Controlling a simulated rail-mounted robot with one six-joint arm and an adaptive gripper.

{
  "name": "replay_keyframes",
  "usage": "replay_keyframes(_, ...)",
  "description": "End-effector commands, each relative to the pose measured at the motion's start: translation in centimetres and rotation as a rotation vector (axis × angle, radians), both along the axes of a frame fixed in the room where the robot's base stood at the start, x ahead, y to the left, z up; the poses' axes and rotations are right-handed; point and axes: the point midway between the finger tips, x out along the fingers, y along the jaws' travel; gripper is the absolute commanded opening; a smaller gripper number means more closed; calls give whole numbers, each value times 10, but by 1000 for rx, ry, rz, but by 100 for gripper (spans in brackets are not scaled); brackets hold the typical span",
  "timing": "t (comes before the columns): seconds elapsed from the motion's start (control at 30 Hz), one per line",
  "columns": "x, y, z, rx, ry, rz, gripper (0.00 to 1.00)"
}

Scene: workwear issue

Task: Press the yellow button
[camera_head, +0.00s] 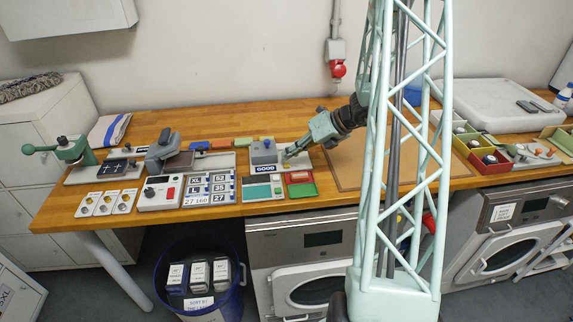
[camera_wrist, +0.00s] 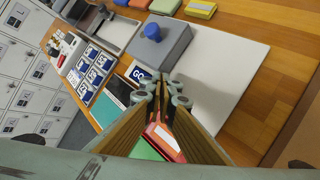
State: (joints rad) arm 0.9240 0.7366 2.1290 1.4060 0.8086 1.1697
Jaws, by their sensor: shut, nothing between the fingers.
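My gripper (camera_head: 289,153) is shut and empty, low over the pale base plate (camera_wrist: 232,75) just right of a grey box. It also shows in the wrist view (camera_wrist: 162,90), its fingertips beside the box's near corner. The grey box (camera_head: 263,155) carries a round blue button (camera_wrist: 152,31) on top.
A teal tray (camera_head: 259,191) and a red and green tray (camera_head: 300,184) stand in front of the plate. Number cards (camera_head: 210,189) and a white device (camera_head: 160,192) lie to the left. Several coloured blocks line the back. Open wooden table lies right of the plate.

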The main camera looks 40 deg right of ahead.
Motion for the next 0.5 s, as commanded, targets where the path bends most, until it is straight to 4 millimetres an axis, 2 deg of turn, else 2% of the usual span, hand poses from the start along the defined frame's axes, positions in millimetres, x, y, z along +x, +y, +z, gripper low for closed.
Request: replay_keyframes(0.5, 0, 0, 34, -1, 0, 1, 0)
